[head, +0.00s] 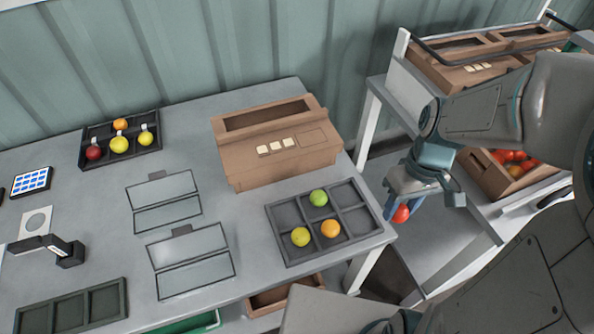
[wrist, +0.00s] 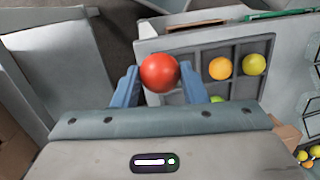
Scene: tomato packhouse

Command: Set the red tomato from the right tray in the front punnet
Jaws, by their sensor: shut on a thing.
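The red tomato (head: 401,214) is held between the blue fingers of my gripper (head: 402,205), just off the right end of the table. In the wrist view the red tomato (wrist: 160,72) sits between the fingertips of my gripper (wrist: 159,80), partly over the tray's edge in the picture. The right tray (head: 288,215) is dark with several compartments; it holds a green, a yellow and an orange tomato. Two clear, flat-looking punnets lie left of it: the front punnet (head: 193,262) nearer me, the other punnet (head: 164,200) behind. Both look empty.
A brown carton (head: 285,160) stands behind the right tray. A dark tray (head: 92,158) with several tagged tomatoes is at the back left. An empty dark tray (head: 72,312) and a small black stand (head: 70,255) are at left. A shelf with crates (head: 500,180) is at right.

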